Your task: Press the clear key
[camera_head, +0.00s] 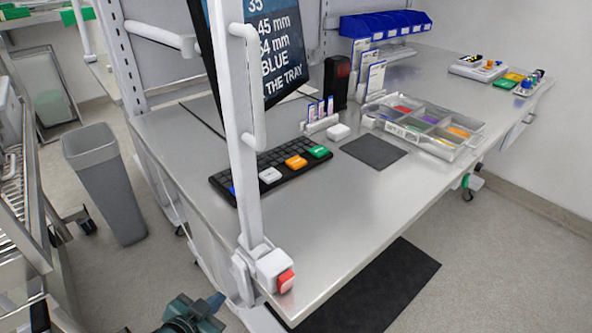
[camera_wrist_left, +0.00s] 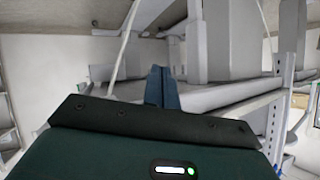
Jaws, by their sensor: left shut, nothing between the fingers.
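A black keyboard (camera_head: 252,181) lies on the steel table under the monitor. It carries a row of large keys: a blue key (camera_head: 232,190) partly hidden by the white post, a white key (camera_head: 270,175), an orange key (camera_head: 296,162) and a green key (camera_head: 319,152). Their labels are too small to read, so I cannot tell which is the clear key. My left gripper (camera_head: 216,301) shows at the bottom edge, in front of the table and well away from the keyboard. In the left wrist view its fingers (camera_wrist_left: 157,86) are together and empty. My right gripper is not in view.
A white post (camera_head: 247,160) with a handle rises between me and the keyboard; a red button (camera_head: 286,281) sits at its foot. A monitor (camera_head: 275,45) stands behind. A dark mat (camera_head: 374,152) and a divided tray (camera_head: 425,128) lie right. The table's front right is clear.

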